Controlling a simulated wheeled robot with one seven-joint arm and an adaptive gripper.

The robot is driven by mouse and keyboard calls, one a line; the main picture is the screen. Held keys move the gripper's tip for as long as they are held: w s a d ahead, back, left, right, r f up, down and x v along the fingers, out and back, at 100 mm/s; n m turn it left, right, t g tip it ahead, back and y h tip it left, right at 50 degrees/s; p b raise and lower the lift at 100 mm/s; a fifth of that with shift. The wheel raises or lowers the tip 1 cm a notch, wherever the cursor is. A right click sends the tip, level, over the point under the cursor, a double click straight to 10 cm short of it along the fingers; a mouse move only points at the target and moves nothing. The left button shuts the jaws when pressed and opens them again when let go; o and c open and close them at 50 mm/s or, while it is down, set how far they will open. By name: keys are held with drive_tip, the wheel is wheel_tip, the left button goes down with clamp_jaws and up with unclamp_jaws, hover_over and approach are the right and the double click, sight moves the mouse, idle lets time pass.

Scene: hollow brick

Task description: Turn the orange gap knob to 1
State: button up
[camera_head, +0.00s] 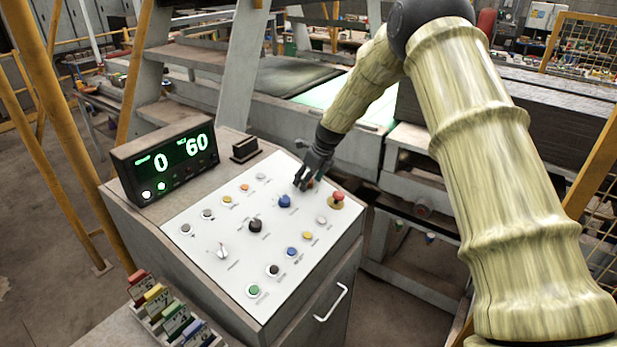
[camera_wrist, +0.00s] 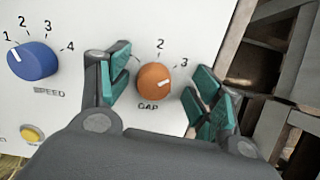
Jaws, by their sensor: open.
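The orange gap knob (camera_wrist: 153,79) sits on the white panel above the word GAP in the wrist view. Its white mark points right, roughly toward the 3. The 2 and 3 show; the place of the 1 is hidden behind the left finger. My gripper (camera_wrist: 160,88) is open, with one teal-padded finger on each side of the knob. A gap shows between the knob and both pads. In the head view my gripper (camera_head: 305,184) is low over the panel's far right part, and the knob (camera_head: 311,184) is mostly hidden behind it.
The blue speed knob (camera_wrist: 33,61) is left of the gap knob. A red mushroom button (camera_head: 337,198) stands close to my gripper on the right. The display (camera_head: 168,160) reads 0 and 60. Several other buttons fill the panel (camera_head: 205,262).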

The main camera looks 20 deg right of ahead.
drive_tip(key=shift+s+r, duration=0.6)
drive_tip(key=shift+s, duration=0.15)
drive_tip(key=c, duration=0.3)
drive_tip(key=shift+s+r, duration=0.1)
drive_tip(key=c, duration=0.3)
drive_tip(key=shift+w+f, duration=0.2)
drive_tip(key=shift+f, duration=0.05)
drive_tip(key=c, duration=0.4)
drive_tip(key=shift+w+f, duration=0.1)
